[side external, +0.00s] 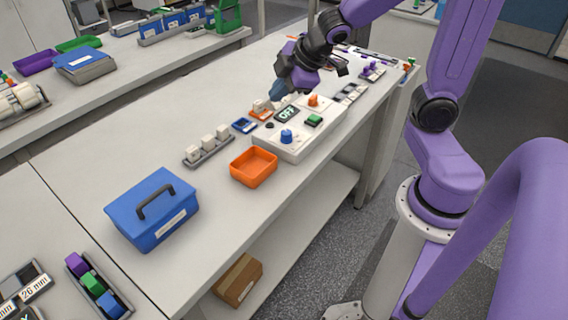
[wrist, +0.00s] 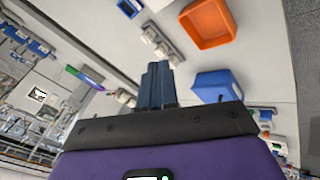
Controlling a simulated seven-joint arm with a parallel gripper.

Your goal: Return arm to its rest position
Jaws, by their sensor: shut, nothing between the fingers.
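My gripper (side external: 279,89) is shut and empty. In the side view it hangs above the far part of the bench, just behind the white cycler panel (side external: 290,147). The panel carries a blue knob (side external: 287,136), an orange knob (side external: 314,100), a green button (side external: 313,120) and a small display reading OFF (side external: 287,114). In the wrist view my shut blue fingers (wrist: 157,85) point up the picture, with bench surface around them.
An orange tray (side external: 253,167) and a blue lidded box (side external: 152,210) stand nearer on the bench (side external: 110,170). A rack of white blocks (side external: 208,147) and a small blue holder (side external: 244,125) sit left of the panel. A cardboard box (side external: 238,280) is on the shelf below.

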